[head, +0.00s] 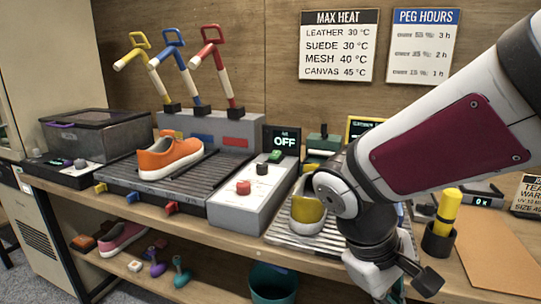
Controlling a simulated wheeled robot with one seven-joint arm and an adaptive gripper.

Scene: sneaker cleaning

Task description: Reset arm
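My arm reaches in from the right and bends down over the right part of the workbench. My gripper (402,288) hangs at its lower end, near the bench's front edge. Part of a dark finger shows, but the fingertips are partly hidden or cut off, so I cannot tell whether it is open. No held object shows. A yellow and pale grey shoe (308,211) sits on a ridged tray (290,236) just left of my arm, which partly hides it.
An orange sneaker (169,158) rests on a dark ridged rack (120,180). A control box (250,192) with knobs stands mid-bench, near a display reading OFF (283,140). A yellow bottle (448,209) stands in a dark cup at right. A teal bin (273,284) is below.

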